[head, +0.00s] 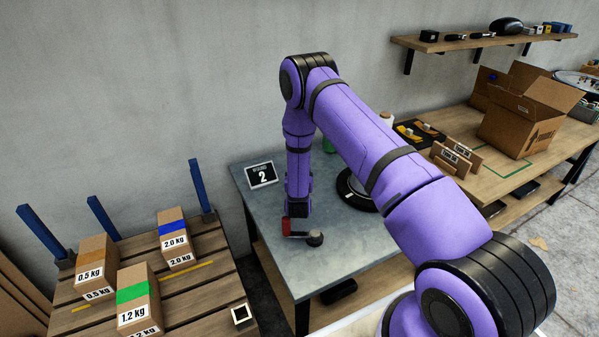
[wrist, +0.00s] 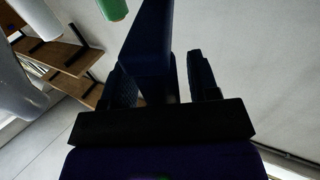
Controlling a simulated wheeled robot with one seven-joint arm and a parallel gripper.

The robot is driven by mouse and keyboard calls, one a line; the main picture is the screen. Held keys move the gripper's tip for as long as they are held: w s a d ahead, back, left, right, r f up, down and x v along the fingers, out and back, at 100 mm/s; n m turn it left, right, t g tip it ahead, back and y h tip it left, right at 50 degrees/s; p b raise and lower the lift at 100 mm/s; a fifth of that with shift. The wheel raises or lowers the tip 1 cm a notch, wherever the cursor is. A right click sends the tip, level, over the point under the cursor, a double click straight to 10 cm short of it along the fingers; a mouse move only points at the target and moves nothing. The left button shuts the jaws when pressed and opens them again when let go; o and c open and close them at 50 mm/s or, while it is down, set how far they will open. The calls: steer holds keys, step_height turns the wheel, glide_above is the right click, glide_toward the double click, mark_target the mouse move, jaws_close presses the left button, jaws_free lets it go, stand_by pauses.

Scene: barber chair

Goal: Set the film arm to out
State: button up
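My gripper (head: 297,212) points down over the grey table, and its fingertips are small and dark in the head view. A short bar with a red end (head: 286,227) and a round dark knob (head: 315,238) sits right beneath it; whether this is the film arm I cannot tell. In the wrist view my gripper (wrist: 160,85) has its two dark fingers apart. A dark blue tapered bar (wrist: 150,45) rises between them, with light gaps showing beside it. Contact with it is not clear.
A black round turntable (head: 352,188) and a sign marked 2 (head: 262,175) are on the table. A green cylinder (wrist: 113,8) shows in the wrist view. Weighted boxes (head: 138,292) stand on a pallet at left. A cardboard box (head: 512,125) stands on the bench at right.

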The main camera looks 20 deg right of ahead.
steer(key=shift+r, duration=0.1)
steer(key=shift+r, duration=0.25)
steer(key=r, duration=0.1)
steer(key=s+r, duration=0.1)
steer(key=r, duration=0.1)
steer(key=s+a+r, duration=0.1)
steer(key=s+a, duration=0.1)
steer(key=s, duration=1.3)
steer(key=shift+r, duration=0.15)
steer(key=shift+w+a, duration=0.1)
